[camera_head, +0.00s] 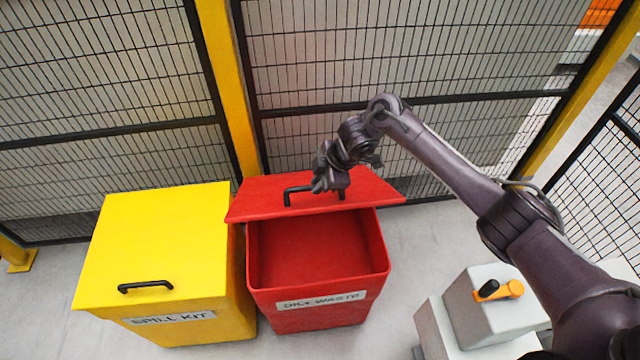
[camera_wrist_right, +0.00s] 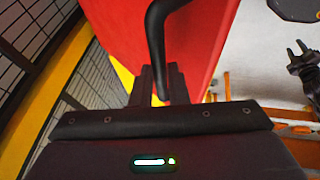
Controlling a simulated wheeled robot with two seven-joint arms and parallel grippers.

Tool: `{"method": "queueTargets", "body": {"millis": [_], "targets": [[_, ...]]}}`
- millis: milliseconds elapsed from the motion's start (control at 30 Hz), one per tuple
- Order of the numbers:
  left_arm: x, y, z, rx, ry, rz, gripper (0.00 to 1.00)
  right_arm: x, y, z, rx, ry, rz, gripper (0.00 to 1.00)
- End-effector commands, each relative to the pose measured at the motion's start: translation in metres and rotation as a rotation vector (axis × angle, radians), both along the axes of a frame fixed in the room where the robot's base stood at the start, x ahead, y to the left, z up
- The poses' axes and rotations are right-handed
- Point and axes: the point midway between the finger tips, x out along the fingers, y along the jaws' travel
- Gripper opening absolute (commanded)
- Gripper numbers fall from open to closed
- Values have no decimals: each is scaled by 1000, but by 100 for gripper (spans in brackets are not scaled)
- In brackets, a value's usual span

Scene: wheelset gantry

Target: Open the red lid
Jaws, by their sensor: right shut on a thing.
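The red lid (camera_head: 375,190) of the red bin (camera_head: 320,318) is raised at the back, tilted up, and the front part of the bin's mouth is open. The bin carries a label that reads like "OILY WASTE". A black handle (camera_head: 287,198) sits on the lid. My right gripper (camera_head: 325,184) is shut on the handle at its right part. In the right wrist view the black handle (camera_wrist_right: 156,40) runs down to the fingers of my right gripper (camera_wrist_right: 160,88), with the red lid (camera_wrist_right: 205,45) behind it.
A yellow spill kit bin (camera_head: 150,250) with a closed lid and black handle stands close on the left. A mesh fence (camera_head: 360,60) with yellow posts (camera_head: 228,85) rises behind both bins. A pale box (camera_head: 490,312) with an orange and black switch stands at the lower right.

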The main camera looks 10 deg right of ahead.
Motion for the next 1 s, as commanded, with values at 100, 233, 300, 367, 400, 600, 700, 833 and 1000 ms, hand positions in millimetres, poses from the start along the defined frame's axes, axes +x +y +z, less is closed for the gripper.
{"method": "queueTargets", "body": {"millis": [100, 233, 300, 367, 400, 600, 700, 833, 1000], "targets": [[-2, 0, -1, -1, 2, 0, 36, 3, -4, -4, -7, -2, -17, 25], [-1, 0, -1, 0, 2, 0, 36, 2, -3, -3, -4, -3, -13, 36], [2, 0, -1, 1, -2, 0, 36, 2, -2, -3, -4, -3, -12, 36], [5, 0, 0, 0, -6, 1, 36, 2, -2, -2, -3, -3, -11, 36], [6, 0, 0, -1, -8, 1, 36, 2, -2, -2, -2, -3, -11, 36], [0, 0, -1, 0, 0, 1, 36, 1, -2, 0, 0, -4, -8, 36], [-3, 0, -3, 0, 4, 1, 36, 0, -6, 9, 1, -6, -9, 36], [-2, 0, -6, 1, 4, 1, 36, -4, -14, 29, -1, -9, -8, 36], [-1, 0, -10, 0, 1, 1, 36, -9, -25, 54, -2, -9, -9, 36]]}}
